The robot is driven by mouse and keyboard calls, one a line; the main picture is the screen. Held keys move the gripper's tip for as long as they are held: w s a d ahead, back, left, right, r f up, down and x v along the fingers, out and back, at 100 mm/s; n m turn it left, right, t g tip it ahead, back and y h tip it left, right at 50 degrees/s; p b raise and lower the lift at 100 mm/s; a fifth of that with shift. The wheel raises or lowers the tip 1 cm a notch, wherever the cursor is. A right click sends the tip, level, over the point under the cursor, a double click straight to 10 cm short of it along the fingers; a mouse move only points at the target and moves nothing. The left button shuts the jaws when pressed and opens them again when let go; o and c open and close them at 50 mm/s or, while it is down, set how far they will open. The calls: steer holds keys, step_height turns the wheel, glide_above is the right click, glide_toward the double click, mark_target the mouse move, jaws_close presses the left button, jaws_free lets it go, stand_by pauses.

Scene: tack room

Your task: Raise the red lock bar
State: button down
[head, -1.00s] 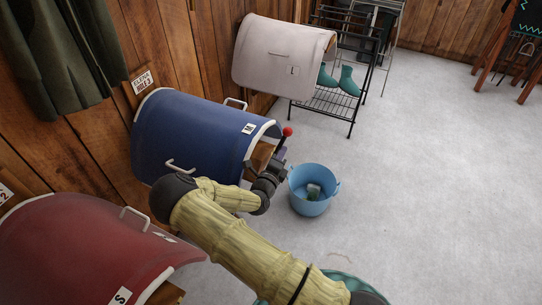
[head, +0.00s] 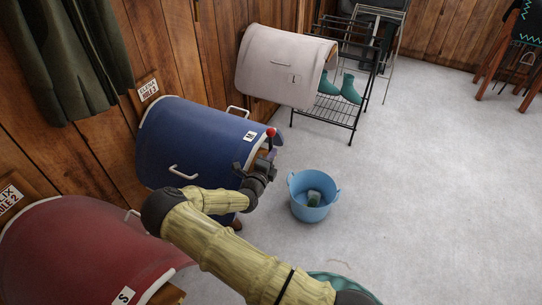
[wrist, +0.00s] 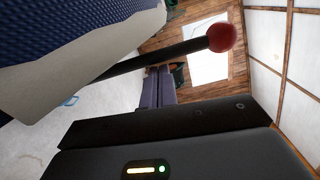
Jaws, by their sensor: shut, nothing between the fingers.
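The lock bar is a dark rod with a red ball knob (head: 270,132) at the right end of the blue saddle rack marked M (head: 195,140). In the wrist view the rod (wrist: 150,58) runs from the lower left up to the large red knob (wrist: 222,37). My gripper (head: 269,156) is just below the knob at the rack's end. Its purple fingers (wrist: 158,88) are together and empty, and appear below the rod in the wrist view. I cannot tell whether they touch it. The bar's lower end is hidden.
A red rack marked S (head: 80,250) is at the lower left and a pale rack (head: 280,65) beyond. A blue bucket (head: 314,197) stands on the floor right of my gripper. A black wire stand (head: 325,112) holds teal boots.

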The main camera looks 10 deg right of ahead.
steer(key=shift+a+r, duration=0.1)
steer(key=s+a, duration=0.3)
steer(key=s, duration=0.8)
stand_by(0.4)
steer(key=shift+s+a, duration=0.1)
steer(key=shift+a, duration=0.05)
